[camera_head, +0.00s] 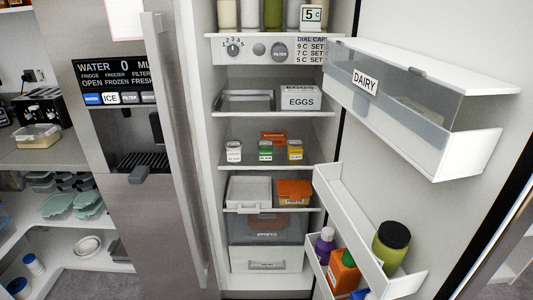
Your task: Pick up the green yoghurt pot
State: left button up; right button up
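The green yoghurt pot (265,151), small with a white label, stands upright on a middle fridge shelf (243,164). A white pot (234,151) stands to its left and a yellow pot (294,150) to its right, each with a gap between. An orange box (272,137) is behind the green pot. Neither of my grippers is in view, so I cannot see whether they are open or shut.
The right fridge door is open, with a dairy bin (480,158) and a bottle rack (331,187) jutting out at right. The left door with its long handle (172,130) is shut. An egg box (300,98) sits one shelf above. The space before the pots looks clear.

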aim_at(265, 145)
jog(key=i+j+u, duration=0.1)
jog(key=i+j, duration=0.2)
jog(key=i+j+u, duration=0.15)
jog(key=i, duration=0.3)
jog(key=i+j+u, duration=0.1)
jog(key=i+j, duration=0.2)
jog(key=i+l+u, duration=0.1)
jog(key=i, duration=0.35)
